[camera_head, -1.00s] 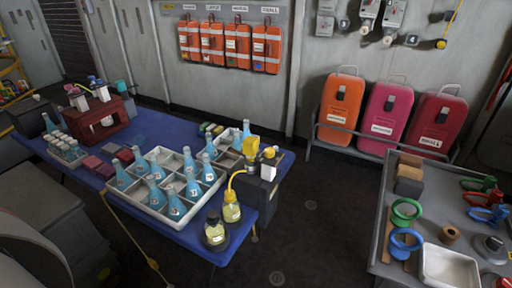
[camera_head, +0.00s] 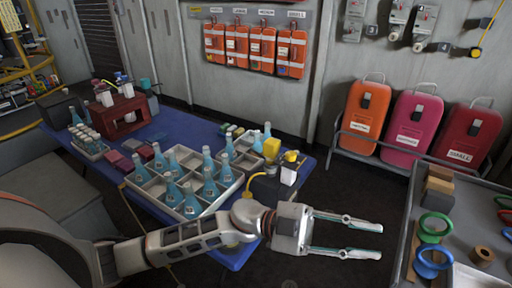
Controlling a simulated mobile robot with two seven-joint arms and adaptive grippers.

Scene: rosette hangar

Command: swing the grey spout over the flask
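My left gripper (camera_head: 380,241) reaches in from the left across the lower middle, its two fingers apart and nothing between them. It is in front of the blue table's right end, over the dark floor. Behind the arm, at the table's right corner, stands a dark dispenser box (camera_head: 268,191) with a yellow curved tube (camera_head: 254,178) and a white part with a yellow top (camera_head: 290,166). I cannot make out a grey spout clearly. The flasks with yellow liquid are hidden behind my arm. My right gripper is not in view.
The blue table (camera_head: 190,125) carries a white divided tray (camera_head: 150,189) of blue bottles and a dark red rack (camera_head: 124,118). A grey bench (camera_head: 467,222) with coloured rings stands at right. Dark floor lies between bench and table. Large cases stand by the wall.

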